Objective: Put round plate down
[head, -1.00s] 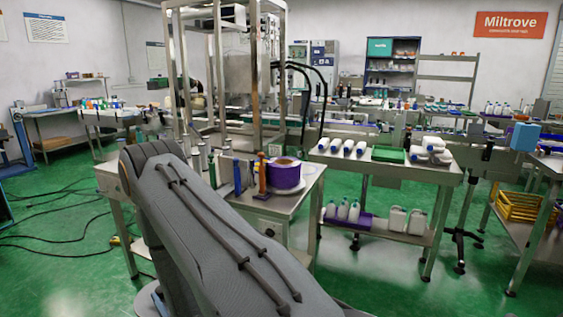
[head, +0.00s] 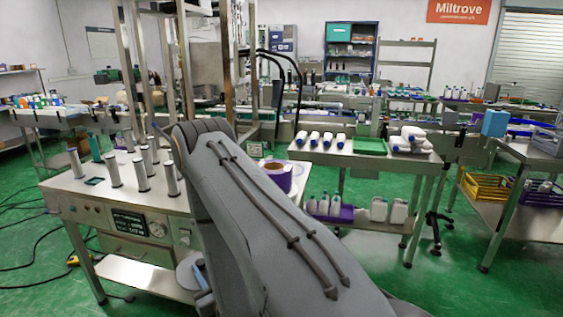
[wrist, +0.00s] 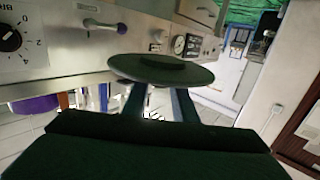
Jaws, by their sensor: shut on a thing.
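The round plate (wrist: 162,70) is a thin, dark grey-green disc with a raised middle, seen nearly edge-on in the wrist view. My gripper (wrist: 160,100) is shut on it, its two blue-grey fingers reaching to the plate's underside as pictured. The plate hides the fingertips. The plate appears in front of a steel panel with a dial and gauges; whether it touches anything there cannot be told. In the head view, a grey-blue disc (head: 188,277) shows low beside my arm, below the bench; it may be this plate. My arm hides much of that area.
The steel bench (head: 88,197) carries several upright grey posts (head: 142,175) and a control panel (head: 128,219) on its front. A purple roll (head: 277,177) sits behind my arm. Cables lie on the green floor at left. A side table (head: 345,157) with white bottles stands at right.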

